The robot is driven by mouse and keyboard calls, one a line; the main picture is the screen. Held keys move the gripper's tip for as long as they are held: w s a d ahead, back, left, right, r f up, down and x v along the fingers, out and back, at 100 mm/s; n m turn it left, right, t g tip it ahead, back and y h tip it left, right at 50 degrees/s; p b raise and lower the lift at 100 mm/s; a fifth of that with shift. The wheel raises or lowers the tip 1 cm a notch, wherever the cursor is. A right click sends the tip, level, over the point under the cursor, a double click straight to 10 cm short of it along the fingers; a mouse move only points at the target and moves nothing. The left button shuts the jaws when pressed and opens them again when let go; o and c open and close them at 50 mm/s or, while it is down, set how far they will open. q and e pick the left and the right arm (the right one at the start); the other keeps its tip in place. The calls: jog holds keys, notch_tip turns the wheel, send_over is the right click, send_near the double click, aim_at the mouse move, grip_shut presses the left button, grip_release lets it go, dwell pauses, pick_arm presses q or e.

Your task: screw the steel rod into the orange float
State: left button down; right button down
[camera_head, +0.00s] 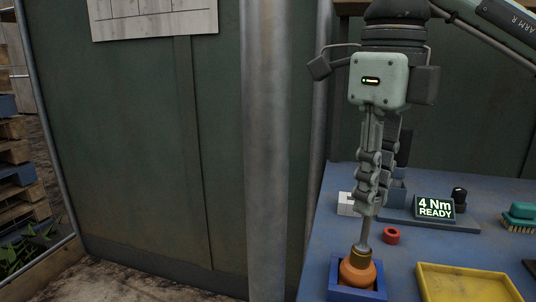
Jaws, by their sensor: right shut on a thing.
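My right gripper (371,207) points straight down above the blue table. It is shut on the steel rod (364,231), whose lower part shows below the fingers. The rod stands upright, and its lower end meets the brass-coloured neck of the orange float (357,274). Whether its thread is engaged cannot be told. The float sits neck up in a blue square holder (336,281) at the front edge of the picture. My left gripper is not in view.
The blue table (335,236) holds a red ring (391,236), a yellow tray (430,291), a display reading "4 Nm READY" (435,207), a green brush (521,214) and a white block (346,204). A grey post (267,150) stands left of the table.

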jog(key=c, duration=1.7)
grip_release()
jog(key=shift+r, duration=0.1)
jog(key=shift+r+p, duration=0.95)
jog(key=shift+p, duration=0.1)
jog(key=shift+r, duration=0.5)
